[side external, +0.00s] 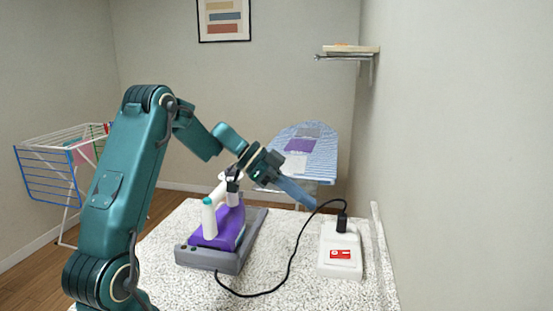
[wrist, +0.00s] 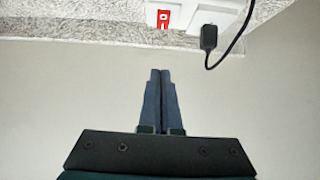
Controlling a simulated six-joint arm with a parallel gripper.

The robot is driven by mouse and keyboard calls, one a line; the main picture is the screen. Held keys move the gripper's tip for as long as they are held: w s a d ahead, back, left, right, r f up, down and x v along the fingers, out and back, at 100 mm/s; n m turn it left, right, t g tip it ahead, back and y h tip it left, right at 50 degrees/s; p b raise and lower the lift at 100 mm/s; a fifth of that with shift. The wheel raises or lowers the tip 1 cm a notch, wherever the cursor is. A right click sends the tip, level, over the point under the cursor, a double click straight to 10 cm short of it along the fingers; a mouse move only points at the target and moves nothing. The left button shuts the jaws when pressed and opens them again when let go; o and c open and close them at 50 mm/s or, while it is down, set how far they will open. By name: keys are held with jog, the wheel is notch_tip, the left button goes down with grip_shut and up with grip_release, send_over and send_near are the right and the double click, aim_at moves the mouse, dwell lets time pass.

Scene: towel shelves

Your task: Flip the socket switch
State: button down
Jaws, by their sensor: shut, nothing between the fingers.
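The white socket box (side external: 340,264) lies on the speckled table at the right. Its red switch (side external: 341,254) faces up near the front end. A black plug (side external: 342,222) is seated at the box's far end. My gripper (side external: 312,204) is shut and empty, above and to the left of the box, apart from it. In the wrist view the shut fingers (wrist: 160,75) point towards the top, where the red switch (wrist: 163,18), part of the white box (wrist: 215,12) and the plug (wrist: 209,38) show. The switch's on or off position is too small to tell.
A purple and white iron (side external: 222,222) rests on a grey base (side external: 196,258) left of the box. A black cord (side external: 292,262) loops across the table (side external: 355,299) between them. A wall stands close on the right. An ironing board (side external: 318,160) is behind.

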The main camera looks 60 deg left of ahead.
dwell(0.3)
send_over(340, 253)
notch_tip(340, 253, down, 6)
jog(key=shift+s+f, duration=0.15)
notch_tip(340, 253, down, 2)
jog(key=shift+f, duration=0.75)
jog(key=shift+w, duration=0.2)
jog(key=shift+w+d+f+g+y, duration=0.1)
jog(key=shift+d+f+g+y, duration=0.05)
jog(key=shift+f+g+y, duration=0.15)
